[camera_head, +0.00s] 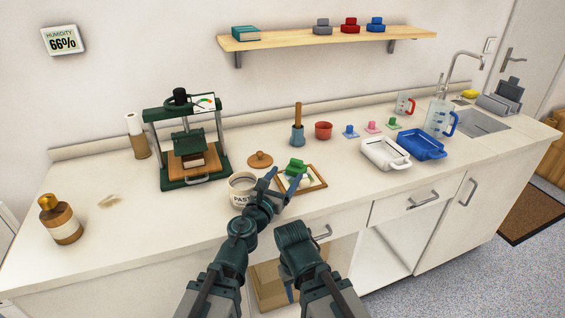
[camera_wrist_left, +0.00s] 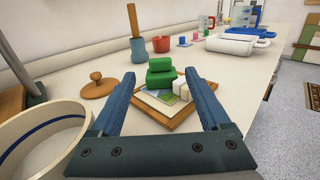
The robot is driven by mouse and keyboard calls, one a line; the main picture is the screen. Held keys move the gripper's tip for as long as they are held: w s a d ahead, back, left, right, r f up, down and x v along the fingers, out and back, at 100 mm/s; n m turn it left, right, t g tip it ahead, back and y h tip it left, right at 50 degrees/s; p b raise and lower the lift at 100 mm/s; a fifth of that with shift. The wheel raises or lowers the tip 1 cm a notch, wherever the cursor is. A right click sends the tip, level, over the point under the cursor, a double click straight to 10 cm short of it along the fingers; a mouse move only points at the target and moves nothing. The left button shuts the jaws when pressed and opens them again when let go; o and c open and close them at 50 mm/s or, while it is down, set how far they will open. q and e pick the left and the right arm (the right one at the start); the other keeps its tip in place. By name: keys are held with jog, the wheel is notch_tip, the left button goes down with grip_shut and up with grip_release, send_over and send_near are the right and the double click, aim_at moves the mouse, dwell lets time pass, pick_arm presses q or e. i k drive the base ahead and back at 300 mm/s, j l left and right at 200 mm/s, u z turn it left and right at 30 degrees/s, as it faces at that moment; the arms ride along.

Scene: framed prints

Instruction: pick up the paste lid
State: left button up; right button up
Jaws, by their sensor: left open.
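The paste lid (camera_head: 260,160) is a round brown wooden lid with a knob. It lies on the counter behind the paste jar (camera_head: 238,199), which is white, labelled and open at the top. In the left wrist view the lid (camera_wrist_left: 97,88) lies outside the jaws, beyond the left finger, and the jar's rim (camera_wrist_left: 22,128) shows at the lower left. My left gripper (camera_head: 285,182) is open and empty, above the counter to the right of the jar and facing the wooden frame. My right gripper is not in view; only part of that arm shows.
A wooden frame (camera_head: 316,176) with a print and green blocks (camera_head: 295,168) lies right of the lid. A green press (camera_head: 188,140) stands to the left. A blue pot with a wooden handle (camera_head: 298,135) and a red bowl (camera_head: 323,130) stand behind. Bare counter lies around the lid.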

aim_at(260, 160)
jog(key=k+j, duration=0.65)
jog(key=k, duration=0.25)
